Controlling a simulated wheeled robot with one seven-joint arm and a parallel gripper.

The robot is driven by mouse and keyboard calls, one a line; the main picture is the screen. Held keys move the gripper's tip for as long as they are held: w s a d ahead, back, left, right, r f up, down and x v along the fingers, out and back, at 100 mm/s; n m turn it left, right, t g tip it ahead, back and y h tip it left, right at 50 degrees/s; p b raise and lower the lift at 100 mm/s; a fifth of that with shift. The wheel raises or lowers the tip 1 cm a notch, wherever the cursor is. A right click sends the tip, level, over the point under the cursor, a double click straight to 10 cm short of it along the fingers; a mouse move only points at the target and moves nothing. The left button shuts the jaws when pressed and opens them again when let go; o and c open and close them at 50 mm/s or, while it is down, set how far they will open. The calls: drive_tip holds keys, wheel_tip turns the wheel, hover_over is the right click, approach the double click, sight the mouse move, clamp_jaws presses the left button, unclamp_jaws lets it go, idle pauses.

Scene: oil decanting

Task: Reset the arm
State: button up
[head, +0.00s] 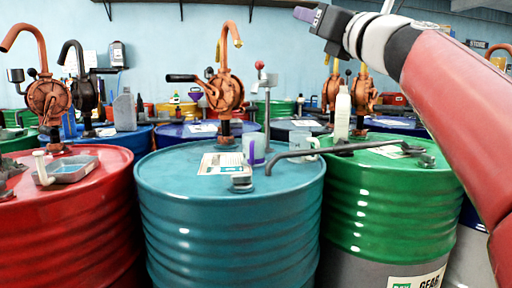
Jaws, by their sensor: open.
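My gripper (306,15) is at the top of the head view, right of centre, pointing left at the end of my raised red arm. It is open, and nothing shows between its fingers. It is in the air, well above the drums and apart from everything on them. The teal drum (234,235) stands below it, with a clear measuring jug (254,149) with a purple mark, a label sheet and a metal cap on its lid.
A red drum (97,220) with a shallow tray (70,169) stands left. A green drum (372,215) with a white bottle (342,113) stands right. A long bent metal bar (310,154) spans the teal and green drums. Rotary hand pumps (224,92) rise from drums behind.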

drive_tip(key=s+d+f+m+g+h, duration=0.15)
drive_tip(key=d+f+m+h, duration=0.3)
drive_tip(key=f+m, duration=0.5)
drive_tip(key=s+d+f+m+g+h, duration=0.1)
drive_tip(key=s+d+f+m+h, duration=0.3)
drive_tip(key=f+m, duration=0.5)
drive_tip(key=s+d+f+m+g+h, duration=0.1)
drive_tip(key=d+f+m+g+h, duration=0.1)
drive_tip(key=f+m+h, duration=0.55)
drive_tip(key=s+a+f+m+g+y, duration=0.2)
drive_tip(key=s+f+m+g, duration=0.1)
drive_tip(key=f, duration=0.6)
drive_tip(key=s+a+f+m+g+y, duration=0.2)
drive_tip(key=s+f+m+g, duration=0.1)
drive_tip(key=s+f+m, duration=0.3)
drive_tip(key=s+a+f+m+g+y, duration=0.1)
drive_tip(key=s+f+m+g, duration=0.3)
drive_tip(key=s+f, duration=0.4)
wheel_tip(320, 180, down, 6)
drive_tip(key=shift+a+r+m+y, duration=0.1)
drive_tip(key=shift+a+m+y, duration=0.3)
drive_tip(key=shift+a, duration=0.35)
